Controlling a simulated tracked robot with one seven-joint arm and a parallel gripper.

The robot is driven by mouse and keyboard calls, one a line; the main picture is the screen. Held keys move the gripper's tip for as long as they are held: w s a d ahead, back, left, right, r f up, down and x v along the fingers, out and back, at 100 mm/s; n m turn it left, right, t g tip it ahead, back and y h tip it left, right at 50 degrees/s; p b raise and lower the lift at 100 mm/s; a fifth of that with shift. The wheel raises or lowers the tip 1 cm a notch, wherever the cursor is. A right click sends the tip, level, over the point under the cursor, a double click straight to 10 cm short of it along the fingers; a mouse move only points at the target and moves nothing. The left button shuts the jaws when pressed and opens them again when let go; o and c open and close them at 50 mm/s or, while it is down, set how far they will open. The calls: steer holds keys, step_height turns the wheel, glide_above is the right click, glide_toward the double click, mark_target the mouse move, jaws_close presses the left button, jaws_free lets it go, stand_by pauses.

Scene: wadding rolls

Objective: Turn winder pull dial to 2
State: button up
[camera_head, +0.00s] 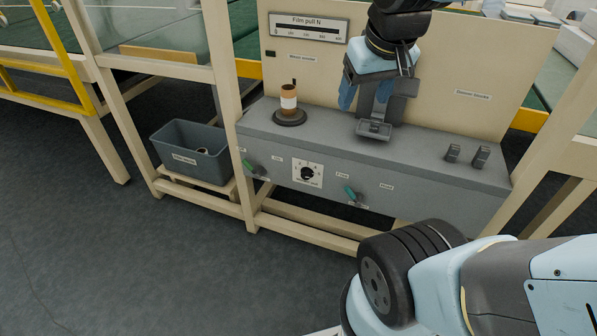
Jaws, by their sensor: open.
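The winder pull dial (306,174) is a round black knob on a white square plate, on the grey front face of the bench unit. A light pointer mark shows on it, but the numbers are too small to read. My gripper (366,103) hangs from the top of the view, above the grey bench top and up and to the right of the dial. Its blue fingers are open, apart from the dial, with nothing seen between them.
Green-tipped levers (251,167) and (352,193) flank the dial. A brown spool (289,103) stands on a round black base. Two small switches (480,156) sit at right. A film pull gauge (308,28) is on the back panel. A grey bin (203,163) stands left.

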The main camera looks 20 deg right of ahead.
steer(key=w+a+f+n+g+h, duration=0.15)
steer(key=w+f+n+h, duration=0.35)
steer(key=w+f, duration=0.55)
steer(key=w+d+f+n+g+h, duration=0.1)
steer(key=w+f+n+g+h, duration=0.3)
steer(key=w+f, duration=0.7)
steer(key=n+t+h, duration=0.1)
steer(key=n+t, duration=1.5)
steer(key=n, duration=0.3)
glide_toward(305, 177)
steer(key=shift+g, duration=0.25)
steer(key=x, duration=0.8)
steer(key=shift+w+d+r, duration=0.1)
steer(key=shift+w, duration=0.3)
steer(key=shift+c, duration=0.2)
